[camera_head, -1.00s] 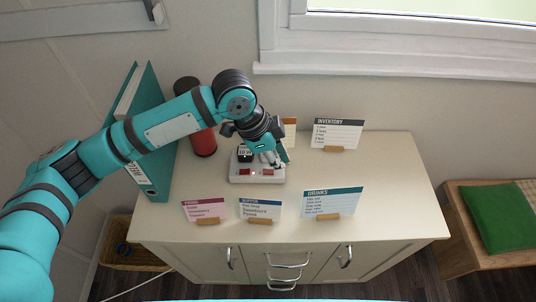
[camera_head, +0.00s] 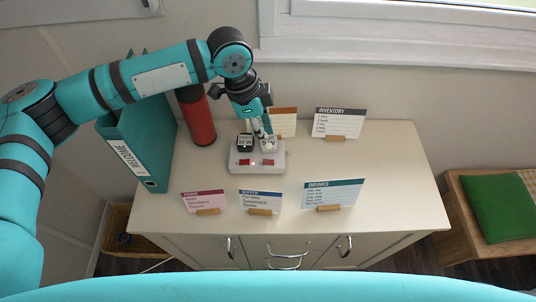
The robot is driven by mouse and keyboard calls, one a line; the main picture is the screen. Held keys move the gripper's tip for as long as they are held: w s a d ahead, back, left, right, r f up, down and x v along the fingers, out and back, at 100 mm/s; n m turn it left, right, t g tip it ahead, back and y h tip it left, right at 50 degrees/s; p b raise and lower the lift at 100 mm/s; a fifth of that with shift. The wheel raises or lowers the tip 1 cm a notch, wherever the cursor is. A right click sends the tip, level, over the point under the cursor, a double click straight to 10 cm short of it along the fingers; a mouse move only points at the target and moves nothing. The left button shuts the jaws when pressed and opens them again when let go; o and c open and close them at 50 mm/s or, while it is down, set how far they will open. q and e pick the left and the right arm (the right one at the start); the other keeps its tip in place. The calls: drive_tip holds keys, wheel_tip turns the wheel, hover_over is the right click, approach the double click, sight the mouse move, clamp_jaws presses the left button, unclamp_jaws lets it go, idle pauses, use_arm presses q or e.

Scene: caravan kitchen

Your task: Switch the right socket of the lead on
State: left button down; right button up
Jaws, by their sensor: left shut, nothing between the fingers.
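The lead (camera_head: 257,158) is a white block on the cabinet top. A dark plug (camera_head: 245,141) stands at its left socket, and a light-coloured plug (camera_head: 268,145) is at its right socket. The left red switch (camera_head: 244,162) and the right red switch (camera_head: 268,162) sit along its front. A small bright spot shows between the switches; I cannot tell which way either is tipped. My left gripper (camera_head: 262,132) is shut and empty, behind the right switch and over the right socket's back side. It partly hides that plug. My right gripper is not in view.
Cards stand in front of the lead, including the drinks card (camera_head: 332,194), and the inventory card (camera_head: 339,123) stands behind to the right. A red cylinder (camera_head: 201,122) and a teal binder (camera_head: 146,140) are at the left. The cabinet top's right side (camera_head: 395,170) is clear.

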sight(271, 163)
use_arm(q)
drive_tip(key=x, duration=0.3)
drive_tip(key=p+x, duration=0.1)
drive_tip(key=x, duration=0.3)
drive_tip(key=a+p+x, duration=0.1)
drive_tip(key=x, duration=0.2)
drive_tip(key=shift+f, duration=1.1)
